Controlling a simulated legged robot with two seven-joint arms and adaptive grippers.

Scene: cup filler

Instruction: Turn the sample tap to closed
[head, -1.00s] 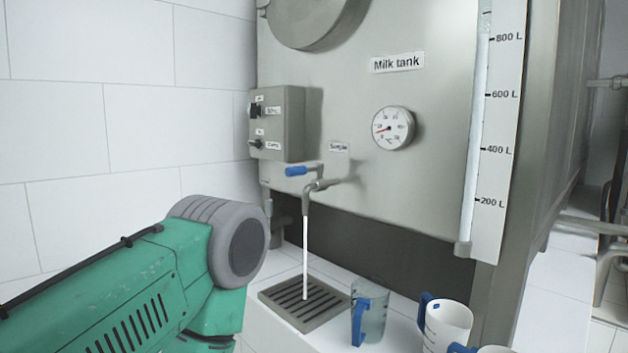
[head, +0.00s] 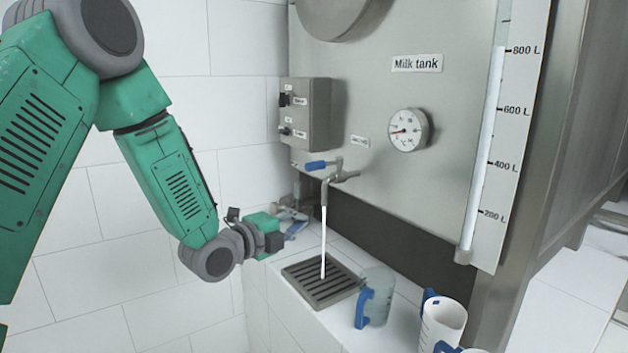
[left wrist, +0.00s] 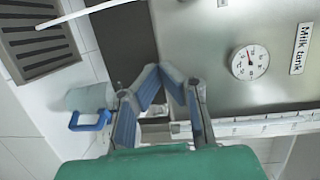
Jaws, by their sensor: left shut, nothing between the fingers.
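The sample tap (head: 340,178) sticks out of the milk tank's front in the head view. Its blue lever (head: 317,165) points to the left, across the spout. A white stream (head: 323,235) runs from the spout down to the drain grate (head: 315,300). My left gripper (head: 293,222) is below and left of the tap, apart from it, just behind and left of the grate. In the left wrist view its fingers (left wrist: 172,78) meet at the tips, with nothing held. The tap lever does not show in that view, but part of the stream (left wrist: 90,11) does. My right gripper is not in view.
A clear jug (head: 377,296) with a blue handle stands right of the grate, and white jugs (head: 443,322) stand farther right. A grey switch box (head: 306,113) is on the tank above and left of the tap. The white wall is at the left.

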